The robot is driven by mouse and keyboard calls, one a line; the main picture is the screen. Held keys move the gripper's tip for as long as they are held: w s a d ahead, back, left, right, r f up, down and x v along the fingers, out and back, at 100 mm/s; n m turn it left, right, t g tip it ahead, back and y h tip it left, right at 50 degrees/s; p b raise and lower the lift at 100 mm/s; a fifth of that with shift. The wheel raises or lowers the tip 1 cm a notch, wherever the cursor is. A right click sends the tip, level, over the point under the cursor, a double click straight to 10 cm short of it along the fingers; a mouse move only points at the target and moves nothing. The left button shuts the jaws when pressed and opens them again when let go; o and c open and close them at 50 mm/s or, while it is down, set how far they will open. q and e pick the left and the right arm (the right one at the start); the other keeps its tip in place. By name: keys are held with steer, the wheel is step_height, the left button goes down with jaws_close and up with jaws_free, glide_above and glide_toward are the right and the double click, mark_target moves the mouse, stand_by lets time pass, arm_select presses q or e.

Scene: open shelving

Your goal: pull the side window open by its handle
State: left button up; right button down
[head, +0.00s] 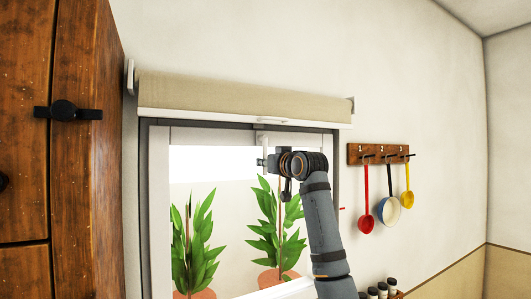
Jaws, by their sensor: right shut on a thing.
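The window (160,190) is in the wall ahead, with a grey outer frame and a white inner sash. Its white handle (265,141) stands at the upper middle of the sash. My right gripper (264,162) is at the lower part of the handle and is shut on it. The gripper and wrist hide part of the handle and the sash's right side. I cannot tell clearly whether the sash stands away from its frame. My left gripper is not in view.
A rolled beige blind (240,94) hangs above the window. A wooden cabinet (85,180) stands close on the left. Plants (197,245) show through the glass. Small jars (382,289) stand at the lower right.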

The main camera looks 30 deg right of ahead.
steer(key=s+f+t+b, duration=0.1)
steer(key=s+f+b, duration=0.1)
steer(key=s+b, duration=0.5)
steer(key=shift+s+a+t+b, duration=0.3)
steer(key=shift+s+b, duration=0.1)
steer(key=shift+b, duration=0.8)
stand_by(0.3)
steer(key=c, duration=1.1)
jaws_free()
steer(key=shift+s+r, duration=0.3)
steer(key=shift+s, duration=0.3)
steer(key=shift+o, duration=0.9)
steer(key=shift+w, duration=0.2)
